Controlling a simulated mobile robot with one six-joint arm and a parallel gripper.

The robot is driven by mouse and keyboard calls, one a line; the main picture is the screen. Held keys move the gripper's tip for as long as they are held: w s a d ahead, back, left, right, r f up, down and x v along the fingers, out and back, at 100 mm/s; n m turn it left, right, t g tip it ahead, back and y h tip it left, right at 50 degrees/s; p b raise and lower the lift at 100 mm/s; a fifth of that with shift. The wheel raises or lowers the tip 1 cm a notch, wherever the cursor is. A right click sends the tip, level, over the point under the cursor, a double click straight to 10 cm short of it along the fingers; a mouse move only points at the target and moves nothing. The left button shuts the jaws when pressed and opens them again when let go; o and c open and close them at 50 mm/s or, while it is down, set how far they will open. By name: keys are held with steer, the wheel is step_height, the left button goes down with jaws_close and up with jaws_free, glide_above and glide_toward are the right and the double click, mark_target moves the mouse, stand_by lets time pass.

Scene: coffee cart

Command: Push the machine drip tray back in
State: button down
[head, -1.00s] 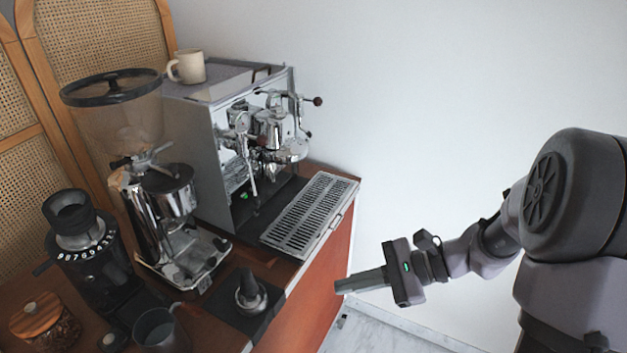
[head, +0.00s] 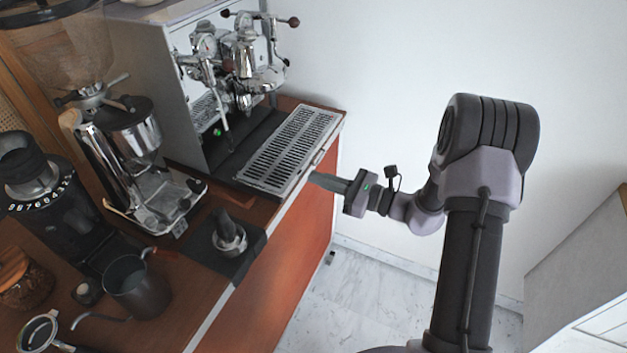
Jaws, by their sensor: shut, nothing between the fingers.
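The drip tray (head: 290,148) is a metal slotted grate, pulled out from under the front of the espresso machine (head: 185,75) and reaching close to the cart's front edge. My gripper (head: 316,180) is shut and empty. I cannot tell whether the fingertips touch the tray or the edge.
A black tamping mat (head: 214,262) with a tamper (head: 228,232) lies left of the tray. A grinder (head: 140,165), a dark pitcher (head: 138,290) and a black grinder (head: 55,205) stand farther left. The floor (head: 355,300) before the cart is clear.

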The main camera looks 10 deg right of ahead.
mark_target(282, 165)
steer(key=shift+x, duration=0.95)
steer(key=x, duration=0.8)
steer(key=shift+w+a, duration=0.15)
steer(key=shift+a, duration=0.05)
steer(key=shift+r, duration=0.15)
